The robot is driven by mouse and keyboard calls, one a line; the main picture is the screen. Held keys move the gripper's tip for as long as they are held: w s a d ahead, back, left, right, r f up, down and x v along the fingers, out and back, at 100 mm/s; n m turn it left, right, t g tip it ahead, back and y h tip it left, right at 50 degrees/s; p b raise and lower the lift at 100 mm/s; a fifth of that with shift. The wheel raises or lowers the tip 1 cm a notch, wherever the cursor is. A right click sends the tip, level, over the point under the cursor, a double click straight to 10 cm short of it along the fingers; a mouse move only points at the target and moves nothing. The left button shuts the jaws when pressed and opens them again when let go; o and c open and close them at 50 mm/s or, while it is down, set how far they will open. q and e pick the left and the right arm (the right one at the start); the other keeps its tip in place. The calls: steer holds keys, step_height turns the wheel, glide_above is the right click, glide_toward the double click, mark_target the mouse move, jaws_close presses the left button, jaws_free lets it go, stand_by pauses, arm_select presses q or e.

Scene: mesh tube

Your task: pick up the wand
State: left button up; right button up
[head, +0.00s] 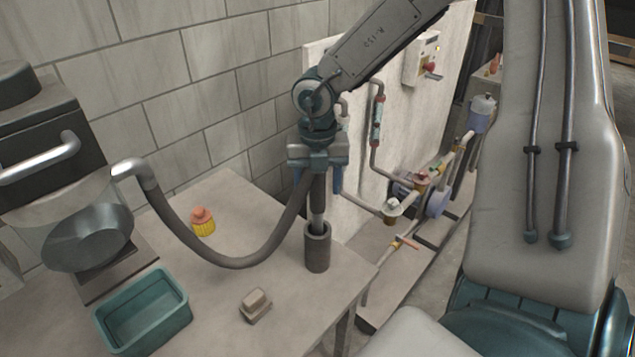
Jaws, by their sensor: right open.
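The wand (318,213) is a dark tube standing upright in a dark cylindrical holder (317,250) near the right side of the table. A thick grey hose (235,262) runs from the wand's upper part, sags, and rises to a metal elbow at the left. My right gripper (318,183) points down from above, with one teal finger on each side of the wand's upper part. It is open, with a gap seeming to show beside the wand. The wand's top is hidden by the gripper. My left gripper is not in view.
On the table (250,205) are a teal bin (183,318), a small block-like brush (256,305) and a yellow-and-orange brush (203,222). A machine with a round pan (88,238) stands left. Pipes and valves (393,206) fill a panel at right. A block wall is behind.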

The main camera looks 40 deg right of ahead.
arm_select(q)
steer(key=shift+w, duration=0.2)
arm_select(e)
steer(key=shift+s, duration=0.1)
steer(key=shift+c, duration=0.5)
jaws_close()
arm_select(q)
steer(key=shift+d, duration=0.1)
arm_select(e)
steer(key=shift+r, duration=0.15)
